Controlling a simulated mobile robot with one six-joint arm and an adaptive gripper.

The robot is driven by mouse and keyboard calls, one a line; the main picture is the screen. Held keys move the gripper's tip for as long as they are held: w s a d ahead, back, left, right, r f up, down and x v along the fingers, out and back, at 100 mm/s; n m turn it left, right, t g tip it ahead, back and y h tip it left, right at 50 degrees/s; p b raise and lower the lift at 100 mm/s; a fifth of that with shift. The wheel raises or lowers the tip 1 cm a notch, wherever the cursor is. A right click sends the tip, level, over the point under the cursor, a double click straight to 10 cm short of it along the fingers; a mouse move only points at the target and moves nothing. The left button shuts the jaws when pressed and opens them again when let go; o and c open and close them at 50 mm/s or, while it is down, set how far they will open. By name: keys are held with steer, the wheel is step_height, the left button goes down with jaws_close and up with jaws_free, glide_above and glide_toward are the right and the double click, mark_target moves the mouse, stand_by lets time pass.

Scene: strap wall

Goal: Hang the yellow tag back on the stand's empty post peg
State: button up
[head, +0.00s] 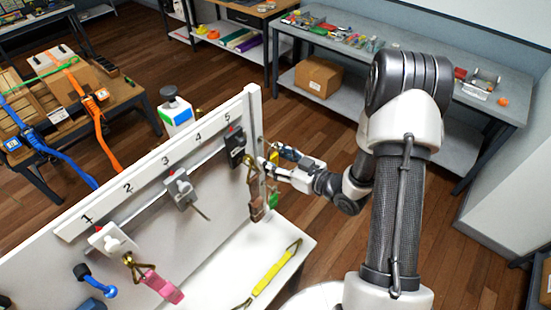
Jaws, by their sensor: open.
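A long yellow piece (274,268), perhaps the yellow tag, lies on the white base (222,285) of the stand, with dark hook-like ends. The upright numbered white board (150,215) rises behind it. My gripper (271,162) is at the board's right end, close to the end post (256,130); its fingers are small and partly hidden by the post. It shows nothing held. A green piece (272,196) and a brownish-red piece (257,207) hang just below it. The empty post peg cannot be made out clearly.
Grey and black buckles (181,188) hang under the board's numbers, with a pink strap piece (160,287) lower left. A table with blue and orange straps (97,118) stands behind. A grey workbench (410,85) stands behind my arm.

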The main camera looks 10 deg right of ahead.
stand_by(0.3)
steer(key=v, duration=1.2)
steer(key=w+d+m+g+h+b, duration=0.25)
steer(key=d+h+b, duration=0.45)
steer(key=h+b, duration=0.4)
steer(key=s+a+m+g+b, duration=0.1)
steer(key=s+a+b, duration=0.2)
steer(key=s, duration=0.4)
steer(key=s+a+f+m+g+y+b, duration=0.1)
steer(key=s+a+m+g+b, duration=0.1)
steer(key=s+a, duration=0.3)
steer(key=s+a+f+m+g+b, duration=0.1)
steer(key=s+a+b, duration=0.3)
steer(key=s, duration=0.5)
steer(key=shift+s+a+m+g+y, duration=0.3)
steer(key=shift+a+m+g+y, duration=0.1)
steer(key=shift+a+g, duration=0.3)
steer(key=shift+d, duration=0.15)
